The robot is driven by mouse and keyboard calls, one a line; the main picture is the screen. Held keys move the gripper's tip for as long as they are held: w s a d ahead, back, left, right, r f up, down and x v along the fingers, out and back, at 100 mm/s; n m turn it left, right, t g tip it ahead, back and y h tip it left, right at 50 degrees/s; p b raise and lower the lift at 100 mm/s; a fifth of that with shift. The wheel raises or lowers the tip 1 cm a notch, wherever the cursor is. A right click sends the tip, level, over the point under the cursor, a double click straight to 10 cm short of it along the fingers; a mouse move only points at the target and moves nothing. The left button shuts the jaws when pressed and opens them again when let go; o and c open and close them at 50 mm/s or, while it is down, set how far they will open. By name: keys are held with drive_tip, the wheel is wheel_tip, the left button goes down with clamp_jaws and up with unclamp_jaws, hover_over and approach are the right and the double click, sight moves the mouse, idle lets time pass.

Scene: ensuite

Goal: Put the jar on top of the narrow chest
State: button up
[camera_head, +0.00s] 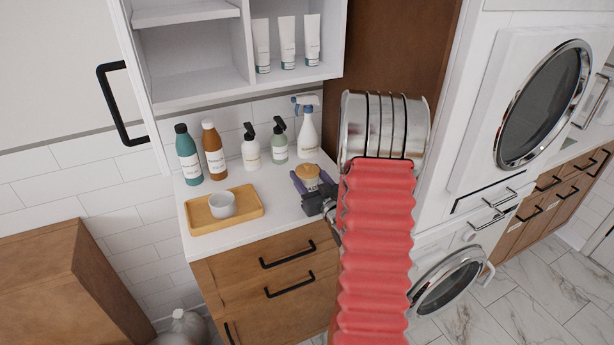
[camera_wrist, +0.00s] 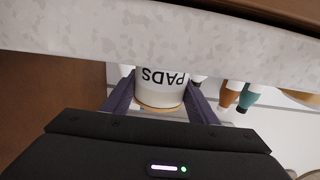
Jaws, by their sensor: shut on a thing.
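The jar, white with a wooden lid and "PADS" on its side, shows upside down in the wrist view (camera_wrist: 160,82). In the head view only its lid (camera_head: 307,171) shows clearly, at the right part of the white countertop. My gripper (camera_head: 309,184) has its purple fingers on both sides of the jar and is shut on it; the fingers also show in the wrist view (camera_wrist: 160,100). I cannot tell whether the jar touches the countertop. A brown wooden cabinet (camera_head: 45,285) stands at lower left and a wooden drawer unit (camera_head: 275,275) carries the countertop; I cannot tell which is the narrow chest.
A wooden tray (camera_head: 247,211) with a white cup (camera_head: 221,205) lies left of the jar. Several bottles, including a teal one (camera_head: 188,155) and a spray bottle (camera_head: 309,135), stand behind. An open shelf (camera_head: 195,60) hangs above. The brown cabinet's visible top is bare.

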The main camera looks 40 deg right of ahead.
drive_tip(key=o, duration=1.2)
drive_tip(key=shift+f, duration=0.1)
drive_tip(key=shift+s, duration=0.1)
drive_tip(key=v, duration=1.2)
drive_tip(key=shift+a+r, duration=0.1)
drive_tip(key=shift+r, duration=0.1)
